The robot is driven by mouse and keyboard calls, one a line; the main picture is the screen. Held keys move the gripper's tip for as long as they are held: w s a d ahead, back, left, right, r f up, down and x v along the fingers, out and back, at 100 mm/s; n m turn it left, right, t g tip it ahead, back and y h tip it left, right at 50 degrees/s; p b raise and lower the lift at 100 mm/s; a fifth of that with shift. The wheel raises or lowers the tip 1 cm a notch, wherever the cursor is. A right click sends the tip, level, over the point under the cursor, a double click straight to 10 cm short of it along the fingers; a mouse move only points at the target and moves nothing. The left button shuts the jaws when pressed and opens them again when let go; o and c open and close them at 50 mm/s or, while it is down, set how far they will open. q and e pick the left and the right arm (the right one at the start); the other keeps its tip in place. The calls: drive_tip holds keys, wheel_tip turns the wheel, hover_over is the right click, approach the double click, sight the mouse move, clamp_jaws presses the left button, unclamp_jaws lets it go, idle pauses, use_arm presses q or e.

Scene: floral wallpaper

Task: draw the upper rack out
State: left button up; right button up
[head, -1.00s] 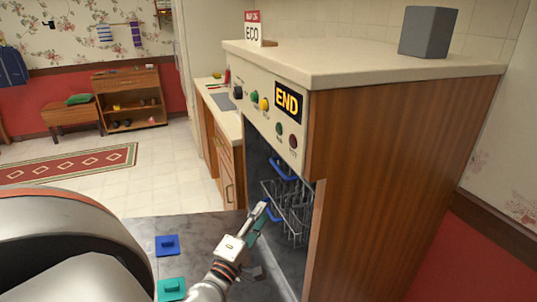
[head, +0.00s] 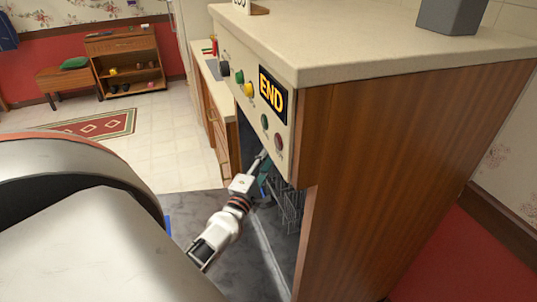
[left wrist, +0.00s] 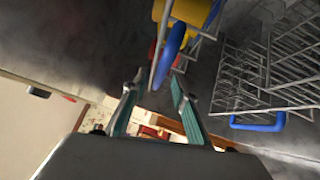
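The dishwasher (head: 380,170) stands open, with a lit END display on its front panel. My left gripper (head: 262,168) is at the opening, just under the panel. In the left wrist view its two teal fingers (left wrist: 155,103) are open and apart. A blue rack handle (left wrist: 170,55) lies just ahead, near the gap between the fingertips; I cannot tell whether they touch. A second blue handle (left wrist: 258,123) is on a wire rack (left wrist: 270,75) at the right. In the head view a wire rack (head: 288,210) shows partly inside, mostly hidden by the cabinet. My right gripper is not in view.
The worktop (head: 400,50) carries a grey block (head: 450,16). The open door (head: 225,255) spreads below my arm. A yellow item (left wrist: 190,12) is close behind the nearer handle.

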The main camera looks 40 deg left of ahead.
use_arm(q)
drive_tip(key=shift+x, duration=0.8)
clamp_jaws()
